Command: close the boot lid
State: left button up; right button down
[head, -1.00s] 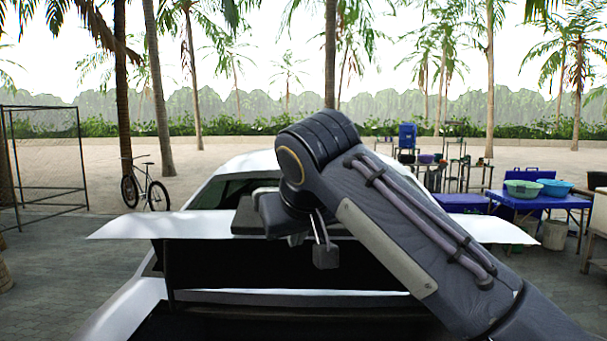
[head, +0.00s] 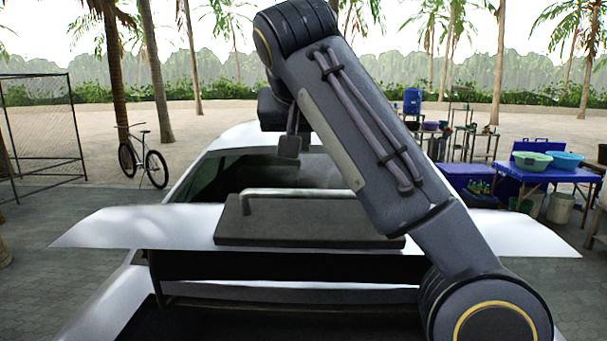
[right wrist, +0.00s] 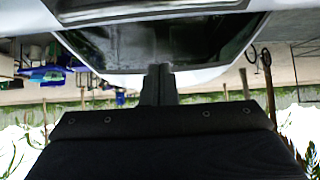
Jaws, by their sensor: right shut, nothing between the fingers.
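The boot lid (head: 120,228) of the white car is a wide white panel, raised and nearly level, with a dark gap under it. A grey plate with a light bar handle (head: 300,193) lies across its middle. My right gripper (head: 271,110) is above and beyond the lid in the head view, apart from it and partly hidden by my arm. In the right wrist view its fingers (right wrist: 158,80) are together and empty, over the dark glass of the car. My left gripper is not in view.
The dark boot opening (head: 290,268) lies under the lid. Blue tables (head: 545,175) with basins stand at right, a bicycle (head: 143,157) and a wire cage (head: 40,130) at left. Paving beside the car is clear.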

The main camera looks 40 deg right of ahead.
jog(key=x, duration=0.9)
jog(key=shift+s, duration=0.2)
jog(key=s+a, duration=0.1)
jog(key=s+a+f, duration=0.1)
jog(key=shift+s, duration=0.3)
jog(key=shift+s+a+f, duration=0.15)
jog(key=shift+f, duration=0.2)
